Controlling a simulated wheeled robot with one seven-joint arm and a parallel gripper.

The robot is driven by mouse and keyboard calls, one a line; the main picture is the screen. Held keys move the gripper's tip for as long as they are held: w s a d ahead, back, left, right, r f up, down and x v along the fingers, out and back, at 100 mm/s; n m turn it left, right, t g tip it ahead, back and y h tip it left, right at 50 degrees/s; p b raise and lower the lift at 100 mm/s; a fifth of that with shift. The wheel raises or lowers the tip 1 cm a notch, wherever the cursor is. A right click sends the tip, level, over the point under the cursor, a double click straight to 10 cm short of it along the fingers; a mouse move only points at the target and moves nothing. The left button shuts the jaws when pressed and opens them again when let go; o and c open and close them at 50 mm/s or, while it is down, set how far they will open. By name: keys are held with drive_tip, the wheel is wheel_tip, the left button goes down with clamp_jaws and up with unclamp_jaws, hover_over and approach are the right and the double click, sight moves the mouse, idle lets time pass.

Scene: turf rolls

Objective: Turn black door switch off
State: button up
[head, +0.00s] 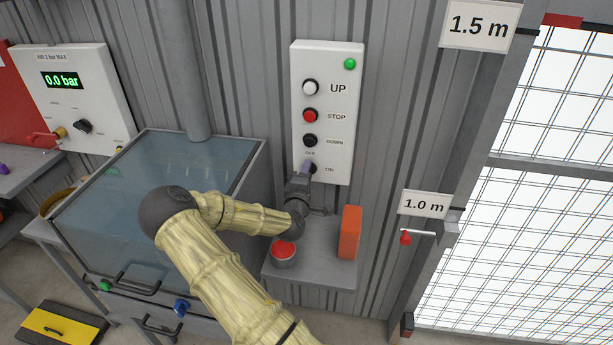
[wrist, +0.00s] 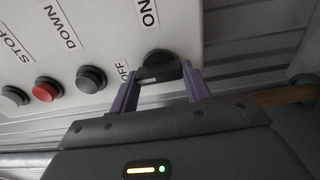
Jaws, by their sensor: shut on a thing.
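The black door switch (wrist: 160,66) is a round knob at the lower end of the white control panel (head: 342,120), between an OFF and an ON label. In the head view it is mostly hidden by my gripper (head: 306,168). In the wrist view my gripper (wrist: 160,86) has its two purple fingers on either side of the knob, shut on it. A pale mark shows on the knob's lower left, on the OFF label's side.
The panel also has white UP, red STOP and black DOWN buttons and a lit green lamp (head: 350,63). Below is a grey shelf (head: 325,275) with an orange block (head: 349,232) and a red button (head: 284,250). A glass-topped cabinet (head: 150,190) stands left, a mesh door (head: 530,180) right.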

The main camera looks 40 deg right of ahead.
drive_tip(key=shift+f, duration=0.1)
drive_tip(key=o, duration=1)
drive_tip(key=shift+a, duration=0.1)
drive_tip(key=p+v, duration=0.2)
drive_tip(key=v, duration=1.3)
drive_tip(key=shift+a+r, duration=0.15)
drive_tip(key=shift+r, duration=0.15)
drive_tip(key=p+v, duration=0.2)
drive_tip(key=p, duration=0.3)
drive_tip(key=shift+s+f, duration=0.15)
drive_tip(key=shift+f, duration=0.05)
drive_tip(key=shift+f, duration=0.15)
